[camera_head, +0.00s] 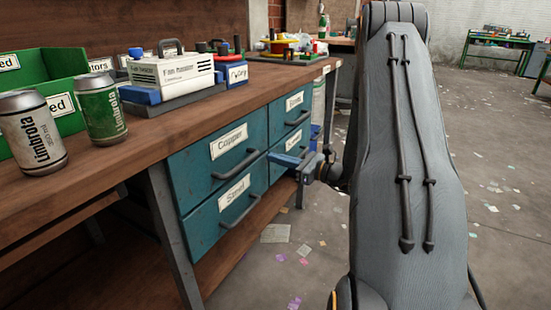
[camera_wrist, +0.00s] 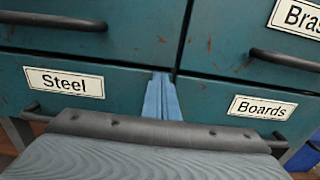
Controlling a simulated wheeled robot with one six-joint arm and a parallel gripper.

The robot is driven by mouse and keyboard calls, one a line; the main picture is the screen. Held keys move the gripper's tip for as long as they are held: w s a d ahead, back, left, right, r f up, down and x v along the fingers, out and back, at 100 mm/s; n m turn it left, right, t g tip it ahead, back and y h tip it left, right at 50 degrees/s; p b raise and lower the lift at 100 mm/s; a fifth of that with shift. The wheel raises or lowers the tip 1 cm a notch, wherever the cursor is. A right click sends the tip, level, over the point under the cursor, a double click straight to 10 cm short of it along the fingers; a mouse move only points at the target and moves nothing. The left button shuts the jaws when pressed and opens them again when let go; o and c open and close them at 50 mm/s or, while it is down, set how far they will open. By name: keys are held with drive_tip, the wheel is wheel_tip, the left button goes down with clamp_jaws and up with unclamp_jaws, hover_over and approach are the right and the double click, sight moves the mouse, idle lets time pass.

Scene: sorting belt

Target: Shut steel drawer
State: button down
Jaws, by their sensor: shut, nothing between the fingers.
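The steel drawer (camera_head: 205,226) is the lower left of the teal drawers under the workbench. Its front looks about level with the copper drawer (camera_head: 195,167) above it, with no clear gap showing. In the wrist view, the steel drawer (camera_wrist: 125,85) is at lower left, its handle mostly hidden behind my gripper body. My gripper (camera_head: 275,156) is in front of the lower right drawer in the head view. In the wrist view, my gripper's blue fingers (camera_wrist: 162,80) are together and empty, at the seam between the steel and boards drawers. I cannot tell whether they touch.
The boards drawer (camera_wrist: 215,93) is right of the seam, with the brass drawer (camera_wrist: 235,35) above. Cans, green bins and boxes stand on the wooden bench top (camera_head: 150,135). A bench leg (camera_head: 172,230) stands left of the drawers. The floor at right is open, with scattered scraps.

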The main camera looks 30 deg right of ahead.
drive_tip(key=p+v, duration=0.3)
drive_tip(key=v, duration=1)
drive_tip(key=s+a+n+g+y, duration=0.3)
drive_tip(key=a+n+g, duration=0.65)
drive_tip(key=a, duration=0.95)
drive_tip(key=s+a+n+g+h, duration=0.7)
drive_tip(key=s+n+h, duration=0.2)
drive_tip(key=s+n, duration=0.3)
wheel_tip(320, 180, up, 4)
drive_tip(key=w+a+n+t+h, duration=0.15)
drive_tip(key=n+t+h, duration=0.25)
drive_tip(key=n, duration=0.4)
drive_tip(key=s+a+n+g+y, duration=0.1)
drive_tip(key=s+a+n, duration=0.3)
drive_tip(key=s+a, duration=0.5)
drive_tip(key=s+a+n+g, duration=0.25)
drive_tip(key=s+a, duration=0.25)
drive_tip(key=a, duration=0.7)
drive_tip(key=d+r+m+p, duration=0.3)
drive_tip(key=d+r+p, duration=0.7)
drive_tip(key=r+p, duration=0.3)
drive_tip(key=d+r+m+p, duration=0.3)
drive_tip(key=d+r+p, duration=0.8)
drive_tip(key=r+p, duration=0.3)
drive_tip(key=shift+r+m+t+h+p, duration=0.3)
drive_tip(key=shift+t+p, duration=0.1)
drive_tip(key=shift+p, duration=0.5)
